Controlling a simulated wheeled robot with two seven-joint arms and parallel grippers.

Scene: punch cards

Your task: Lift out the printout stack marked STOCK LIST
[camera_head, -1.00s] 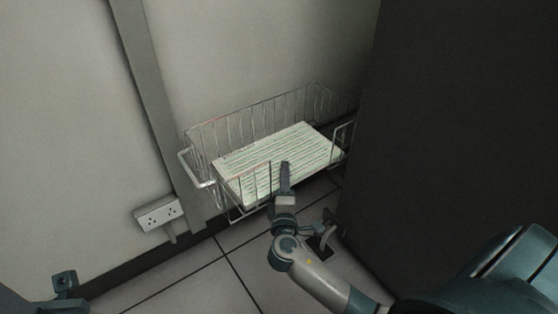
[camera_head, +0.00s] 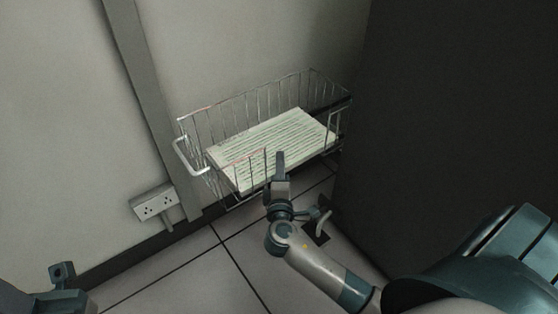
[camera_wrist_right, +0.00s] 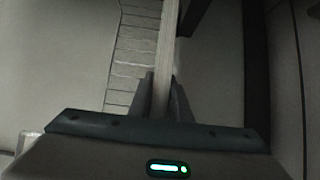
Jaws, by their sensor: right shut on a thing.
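The printout stack (camera_head: 270,148), pale with green lines, lies in a wire basket (camera_head: 238,104) against the wall in the head view. I cannot read a STOCK LIST mark on it. My right gripper (camera_head: 280,158) is at the basket's near side, at the stack's front edge. In the right wrist view my right gripper (camera_wrist_right: 161,90) is shut on the stack (camera_wrist_right: 167,50), whose edge runs between the fingers. My left gripper (camera_head: 62,272) shows partly at the lower left; its jaws are not clear.
A wall socket (camera_head: 155,204) is left of the basket. A dark tall panel (camera_head: 450,110) stands close on the right. The basket has a handle (camera_head: 185,156) on its left end. Tiled floor (camera_head: 225,245) is open in front.

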